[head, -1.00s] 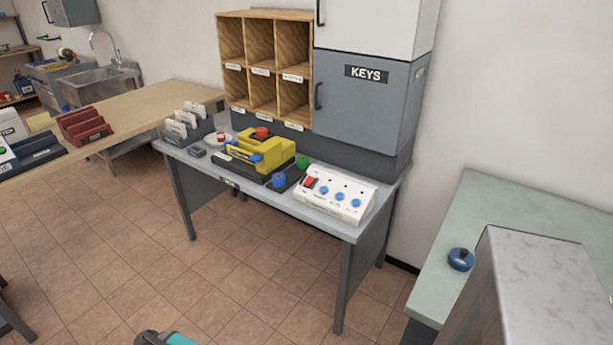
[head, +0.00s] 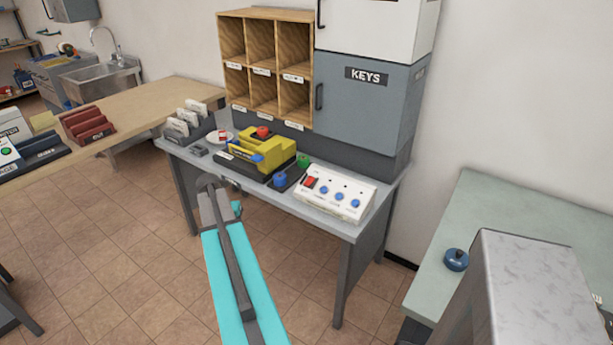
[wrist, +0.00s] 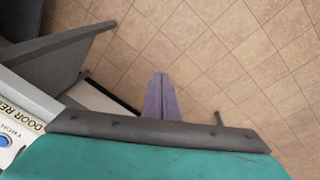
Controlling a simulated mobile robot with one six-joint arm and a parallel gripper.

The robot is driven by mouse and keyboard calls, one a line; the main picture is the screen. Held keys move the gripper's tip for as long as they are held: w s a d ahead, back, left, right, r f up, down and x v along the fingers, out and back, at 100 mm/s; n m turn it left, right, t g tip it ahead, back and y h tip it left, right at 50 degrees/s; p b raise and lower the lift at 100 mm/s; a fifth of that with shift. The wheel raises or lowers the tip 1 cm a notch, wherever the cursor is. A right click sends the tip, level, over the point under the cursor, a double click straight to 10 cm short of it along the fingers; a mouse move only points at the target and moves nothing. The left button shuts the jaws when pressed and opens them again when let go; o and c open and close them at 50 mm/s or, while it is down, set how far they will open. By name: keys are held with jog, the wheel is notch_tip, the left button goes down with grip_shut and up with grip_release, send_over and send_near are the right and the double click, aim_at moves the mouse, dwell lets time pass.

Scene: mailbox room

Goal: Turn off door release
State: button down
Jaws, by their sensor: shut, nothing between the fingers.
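A white control box (head: 338,194) with a red rocker switch (head: 310,182) and several blue knobs sits at the right end of the grey desk. In the wrist view, part of a white panel (wrist: 12,118) lettered "DOOR RE" shows at the left edge, cut off, with a blue knob (wrist: 5,140). The red switch is not seen there. My gripper (head: 207,183) is in front of the desk's left part, left of the box and apart from it. Its fingers (wrist: 160,78) are shut and empty, over the tiled floor in the wrist view.
The grey desk (head: 225,175) also holds a yellow device (head: 262,148), a card rack (head: 188,124) and a blue knob. A wooden pigeonhole unit and KEYS cabinet (head: 362,110) stand behind. A green counter (head: 500,225) is at right. Floor in front is open.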

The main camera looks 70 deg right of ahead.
jog(key=s+d+r+m+h+p, duration=0.1)
jog(key=s+d+r+m, duration=0.2)
jog(key=s+d+r, duration=0.5)
jog(key=s+d+r+m+h+p, duration=0.1)
jog(key=s+d+r+m, duration=0.2)
jog(key=s+d+r, duration=0.6)
jog(key=d+r, duration=0.5)
jog(key=r, duration=0.1)
jog(key=shift+r+m, duration=0.3)
jog(key=shift+r, duration=0.05)
jog(key=shift+d+f, duration=0.1)
jog(key=p, duration=0.3)
send_near(309, 182)
notch_tip(309, 182, down, 2)
jog(key=shift+p+x, duration=0.8)
jog(key=shift+x, duration=1.4)
jog(key=shift+w+d, duration=0.1)
jog(key=shift+d, duration=0.05)
